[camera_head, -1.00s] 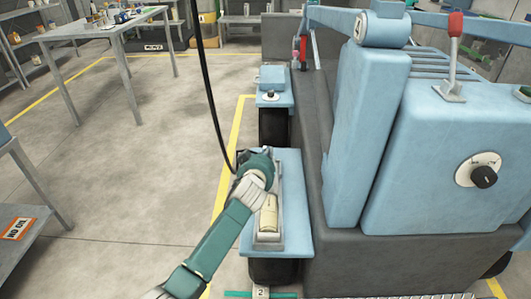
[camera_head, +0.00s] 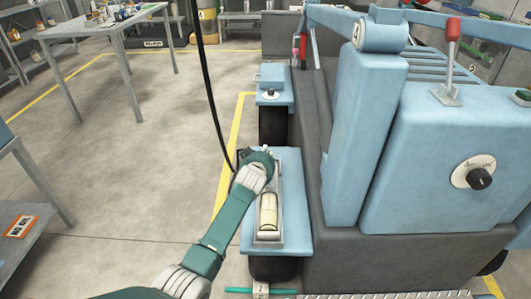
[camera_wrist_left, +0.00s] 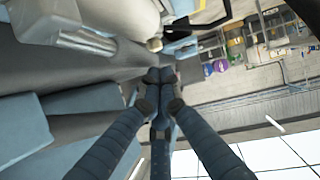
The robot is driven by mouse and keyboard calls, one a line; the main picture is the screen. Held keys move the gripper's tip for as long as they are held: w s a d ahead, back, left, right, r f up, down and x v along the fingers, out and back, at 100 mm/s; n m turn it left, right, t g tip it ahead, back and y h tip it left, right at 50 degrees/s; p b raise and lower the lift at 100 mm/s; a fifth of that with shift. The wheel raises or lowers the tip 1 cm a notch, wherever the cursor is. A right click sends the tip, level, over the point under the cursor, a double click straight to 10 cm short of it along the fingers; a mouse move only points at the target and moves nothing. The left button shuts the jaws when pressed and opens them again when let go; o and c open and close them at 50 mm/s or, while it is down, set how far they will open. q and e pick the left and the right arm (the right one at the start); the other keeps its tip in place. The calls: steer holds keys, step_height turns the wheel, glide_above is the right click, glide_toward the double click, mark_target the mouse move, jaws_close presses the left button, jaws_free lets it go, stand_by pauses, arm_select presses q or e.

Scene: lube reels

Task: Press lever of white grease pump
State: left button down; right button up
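The white grease pump (camera_head: 268,215) is a cream cylinder lying in a metal tray on the blue fender of the machine. My left arm reaches in from the bottom, and its wrist is over the far end of the tray. The arm hides my left gripper's fingertips and most of that end in the head view; I cannot make out the lever there. In the left wrist view the dark fingertips of my left gripper (camera_wrist_left: 160,76) meet, with nothing clearly held. A pale rounded body (camera_wrist_left: 90,18) is above them, possibly the pump. My right gripper is not in view.
A black hose (camera_head: 210,95) hangs just left of the fender. The blue machine body (camera_head: 440,160), with a red-handled lever (camera_head: 452,40) and a black knob (camera_head: 480,178), stands to the right. The floor at left is clear up to a worktable (camera_head: 105,27).

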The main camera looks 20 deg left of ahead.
arm_select(q)
steer(key=shift+f, duration=0.35)
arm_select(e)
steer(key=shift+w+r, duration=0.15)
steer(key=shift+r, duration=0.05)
arm_select(q)
steer(key=v, duration=1.2)
steer(key=shift+r, duration=0.15)
stand_by(1.3)
